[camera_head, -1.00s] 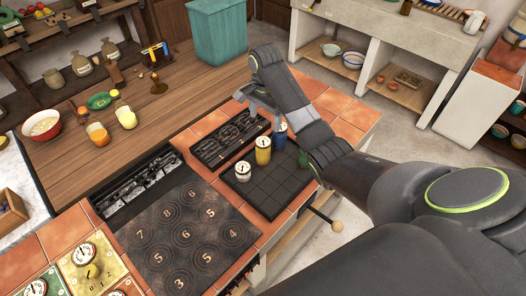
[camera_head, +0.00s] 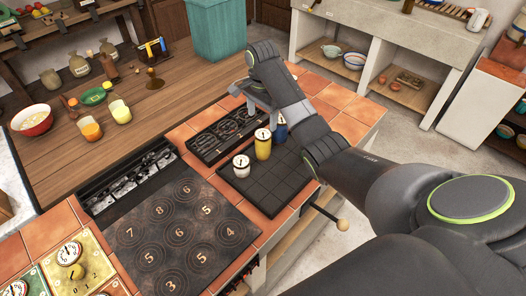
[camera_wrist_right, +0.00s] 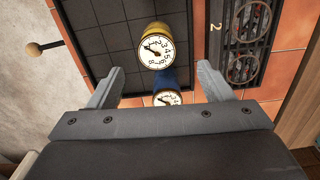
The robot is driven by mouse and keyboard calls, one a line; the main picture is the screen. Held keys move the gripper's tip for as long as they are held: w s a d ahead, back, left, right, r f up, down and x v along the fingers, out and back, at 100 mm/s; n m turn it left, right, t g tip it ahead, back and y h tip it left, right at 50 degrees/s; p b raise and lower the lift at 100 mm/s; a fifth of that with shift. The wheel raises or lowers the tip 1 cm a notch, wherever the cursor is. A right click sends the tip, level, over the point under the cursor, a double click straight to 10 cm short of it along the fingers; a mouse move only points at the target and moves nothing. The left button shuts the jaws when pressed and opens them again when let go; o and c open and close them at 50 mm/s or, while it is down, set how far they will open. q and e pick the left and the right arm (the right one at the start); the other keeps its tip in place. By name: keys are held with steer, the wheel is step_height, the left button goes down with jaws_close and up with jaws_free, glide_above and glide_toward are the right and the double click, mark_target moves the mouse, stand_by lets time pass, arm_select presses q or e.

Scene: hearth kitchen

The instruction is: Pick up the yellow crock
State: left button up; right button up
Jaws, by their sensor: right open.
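The yellow crock (camera_head: 263,146) stands upright on the dark gridded plate, with a white dial-faced lid. In the right wrist view, the yellow crock (camera_wrist_right: 157,44) is ahead of the fingers, near the middle between them. A blue crock (camera_head: 280,130) stands just behind it and partly shows in the wrist view (camera_wrist_right: 166,80), closer to the gripper. My right gripper (camera_head: 254,96) is open and empty, above and behind the crocks; its two fingers (camera_wrist_right: 159,72) are spread apart. My left gripper is not in view.
A white crock (camera_head: 241,166) stands left of the yellow one. The gridded plate (camera_head: 272,186) is otherwise mostly bare. A numbered hob (camera_head: 180,235) lies to the left, a two-burner unit (camera_head: 222,138) behind. A wooden-knobbed handle (camera_head: 341,225) sticks out at the front edge.

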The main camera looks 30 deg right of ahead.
mark_target(263, 134)
step_height(263, 134, down, 5)
steer(key=shift+r, duration=0.2)
steer(key=shift+s+f, duration=0.1)
steer(key=shift+f, duration=0.6)
step_height(263, 134, down, 4)
steer(key=shift+s+f+p, duration=0.1)
steer(key=shift+f+p, duration=0.05)
steer(key=shift+p, duration=0.35)
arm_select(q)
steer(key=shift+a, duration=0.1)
arm_select(e)
steer(key=shift+c, duration=0.3)
steer(key=c, duration=1.2)
steer(key=shift+c, duration=0.3)
